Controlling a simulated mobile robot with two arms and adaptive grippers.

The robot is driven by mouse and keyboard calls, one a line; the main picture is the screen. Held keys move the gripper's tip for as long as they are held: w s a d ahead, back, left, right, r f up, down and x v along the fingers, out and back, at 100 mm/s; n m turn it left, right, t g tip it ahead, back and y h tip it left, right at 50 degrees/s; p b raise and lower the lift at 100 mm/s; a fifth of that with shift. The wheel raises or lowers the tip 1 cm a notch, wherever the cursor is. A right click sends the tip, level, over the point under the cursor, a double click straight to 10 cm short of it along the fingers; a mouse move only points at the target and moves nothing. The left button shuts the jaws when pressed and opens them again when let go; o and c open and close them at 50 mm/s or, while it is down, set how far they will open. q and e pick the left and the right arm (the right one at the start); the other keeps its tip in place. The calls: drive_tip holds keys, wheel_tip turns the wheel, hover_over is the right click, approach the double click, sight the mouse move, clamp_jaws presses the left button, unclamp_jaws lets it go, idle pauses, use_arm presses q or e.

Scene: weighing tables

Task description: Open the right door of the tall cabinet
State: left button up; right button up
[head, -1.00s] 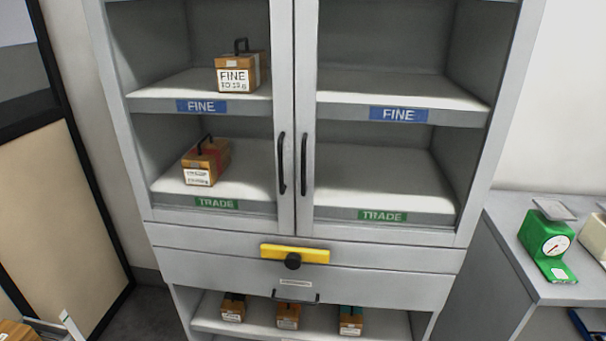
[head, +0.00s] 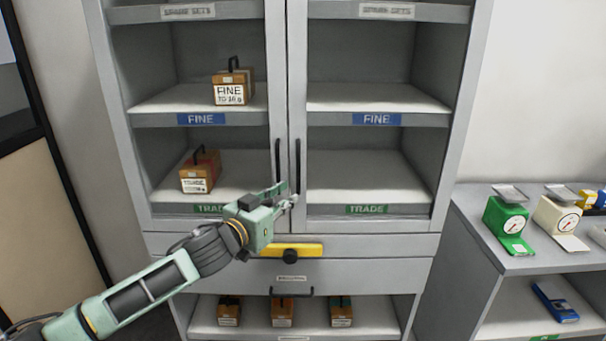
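The tall cabinet (head: 112,120) is grey, with two framed doors through which its shelves show. Its right door (head: 450,130) looks shut and has a dark vertical handle (head: 298,160) near the middle seam. The left door (head: 276,60) also looks shut, with its own dark handle (head: 278,160) close beside. My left gripper (head: 287,196) reaches in from the lower left, its fingertips by the lower ends of the two handles. I cannot tell whether it touches the right handle or how far its fingers are apart. My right gripper is not in view.
A yellow bar with a black knob (head: 290,256) sits below the doors, above a drawer handle (head: 291,292). Wooden boxes marked FINE (head: 232,90) and TRADE (head: 199,173) stand on the left shelves. A side table (head: 470,235) at right holds a green scale (head: 506,222) and a cream scale (head: 556,218).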

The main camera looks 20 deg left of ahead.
sight(297, 171)
use_arm(q)
drive_tip(key=shift+t+h, duration=0.3)
drive_tip(key=shift+h, duration=0.1)
drive_tip(key=w+r, duration=0.2)
drive_tip(key=r, duration=0.1)
drive_tip(key=w+r+p, duration=0.1)
drive_tip(key=shift+w+a+r, duration=0.2)
drive_tip(key=shift+w+a, duration=0.1)
drive_tip(key=shift+w, duration=0.1)
drive_tip(key=shift+p+x, duration=0.55)
drive_tip(key=shift+x, duration=0.6)
drive_tip(key=shift+p+x, duration=0.35)
drive_tip(key=shift+x, duration=0.95)
drive_tip(key=shift+c, duration=0.5)
drive_tip(key=shift+f, duration=0.1)
clamp_jaws()
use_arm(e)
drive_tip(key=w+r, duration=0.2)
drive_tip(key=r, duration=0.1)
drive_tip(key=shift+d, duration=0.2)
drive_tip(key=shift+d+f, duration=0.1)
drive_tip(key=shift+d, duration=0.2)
